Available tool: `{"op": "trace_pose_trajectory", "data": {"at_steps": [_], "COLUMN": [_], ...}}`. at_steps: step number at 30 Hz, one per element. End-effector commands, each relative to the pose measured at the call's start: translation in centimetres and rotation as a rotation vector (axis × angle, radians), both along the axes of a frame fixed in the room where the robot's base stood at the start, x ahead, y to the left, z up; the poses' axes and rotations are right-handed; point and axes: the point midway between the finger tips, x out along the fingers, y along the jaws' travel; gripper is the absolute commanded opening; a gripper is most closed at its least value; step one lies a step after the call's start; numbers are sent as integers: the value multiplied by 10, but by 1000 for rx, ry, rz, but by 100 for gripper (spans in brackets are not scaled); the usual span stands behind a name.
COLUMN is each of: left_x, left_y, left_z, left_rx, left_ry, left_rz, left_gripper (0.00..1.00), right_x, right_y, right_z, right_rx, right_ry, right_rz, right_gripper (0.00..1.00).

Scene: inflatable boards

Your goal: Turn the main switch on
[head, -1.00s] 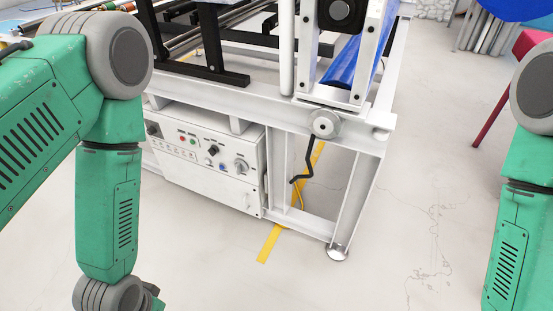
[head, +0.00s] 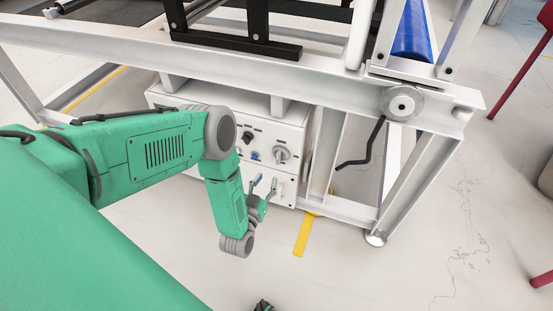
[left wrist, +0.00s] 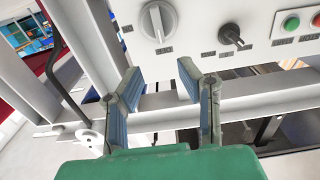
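The white control box (head: 270,125) under the frame carries a large grey rotary switch (head: 282,155), which looks like the main switch. It also shows in the left wrist view (left wrist: 158,22), at the top. My left gripper (head: 265,183) is open and empty, just below and left of the switch in the head view. In the left wrist view my gripper's blue-padded fingers (left wrist: 160,78) stand apart, pointing toward the panel below the switch, not touching it. My right gripper is not clearly seen.
A smaller black knob (left wrist: 232,37) and green (left wrist: 291,23) and red buttons sit beside the switch. The white frame's beam (head: 330,85) runs above the box. A black crank handle (head: 372,145) hangs to the right. Floor in front is open.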

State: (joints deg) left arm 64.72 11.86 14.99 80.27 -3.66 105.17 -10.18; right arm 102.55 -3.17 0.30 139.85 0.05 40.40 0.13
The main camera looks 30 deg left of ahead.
Motion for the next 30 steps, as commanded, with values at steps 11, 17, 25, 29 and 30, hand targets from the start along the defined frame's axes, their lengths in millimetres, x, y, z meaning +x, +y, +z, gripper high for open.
{"op": "trace_pose_trajectory", "data": {"at_steps": [11, 17, 25, 29, 30], "left_x": [78, 101, 109, 108, 108], "left_y": [26, 31, 30, 31, 32], "left_z": [-7, -6, -3, -4, -5], "left_rx": [-14, -12, -8, -11, -12], "left_ry": [-2, 0, 2, 3, 2], "left_rz": [1, 1, -1, 0, 0], "left_gripper": [32, 32, 32, 32, 18], "right_x": [0, 0, 0, 0, 0], "right_y": [-1, -1, -1, -1, -1], "right_z": [-25, -32, -32, -32, -32], "right_rx": [-1, 0, 0, -1, -1], "right_ry": [0, 1, 1, 0, 0], "right_rz": [-1, 0, -1, -1, -1], "right_gripper": [40, 40, 40, 40, 40]}}
